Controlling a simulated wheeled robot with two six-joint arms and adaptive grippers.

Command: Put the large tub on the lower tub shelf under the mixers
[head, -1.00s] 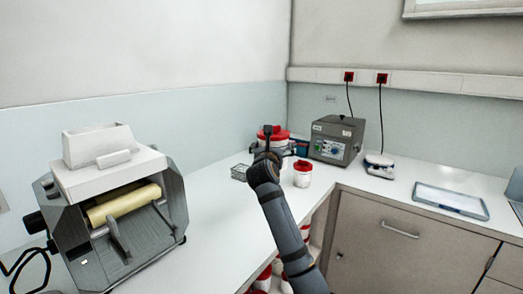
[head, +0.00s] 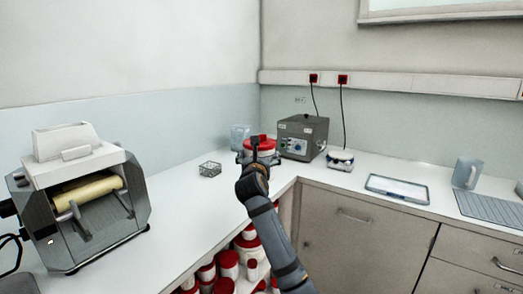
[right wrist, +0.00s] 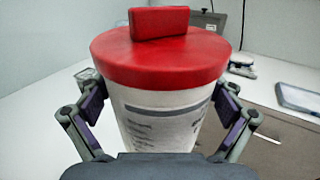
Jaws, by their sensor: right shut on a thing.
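The large tub, white with a red lid (head: 260,142), is held by my right gripper (head: 258,160) near the inner corner of the counter. In the right wrist view the tub (right wrist: 155,118) fills the middle, upright, with a red block-shaped knob on its lid and print on its side. The fingers of my right gripper (right wrist: 160,115) are shut on the tub from both sides. The shelves under the counter (head: 230,268) show several white tubs with red lids, partly hidden by my right arm. My left gripper is not in view.
A grey control box (head: 302,137) and a small white device (head: 341,160) stand close to the right of the tub. A roller mill (head: 82,195) stands at left. The counter between is clear.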

